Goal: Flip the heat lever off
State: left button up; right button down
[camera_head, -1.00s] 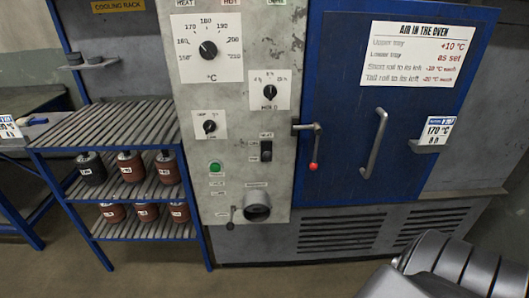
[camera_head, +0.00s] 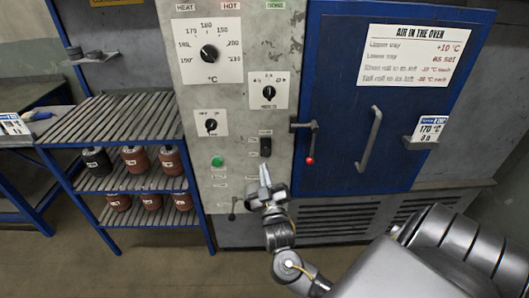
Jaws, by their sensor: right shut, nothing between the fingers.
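The heat lever, a small black switch (camera_head: 265,146) under a label plate, sits on the grey control panel (camera_head: 231,130). Whether it is up or down is too small to tell. My right gripper (camera_head: 264,172) is shut and empty, its fingertips pointing up just below the black switch, apart from it as far as I can see. The gripper and wrist hide the round outlet low on the panel. My left gripper is not in view.
A blue oven door (camera_head: 345,120) with a long handle (camera_head: 370,140) and a red-tipped latch (camera_head: 310,145) is right of the switch. Dials and a green button (camera_head: 217,161) are on the panel. A slatted rack (camera_head: 115,120) holding several rolls stands at left.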

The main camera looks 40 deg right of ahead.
notch_tip(320, 180, up, 4)
jog(key=p, duration=0.3)
send_over(264, 154)
jog(key=a, duration=0.3)
jog(key=f, duration=0.1)
jog(key=d+f+p, duration=0.1)
jog(key=s+d+f, duration=0.1)
jog(key=f, duration=0.1)
jog(key=shift+s, duration=0.1)
jog(key=shift+f, duration=0.1)
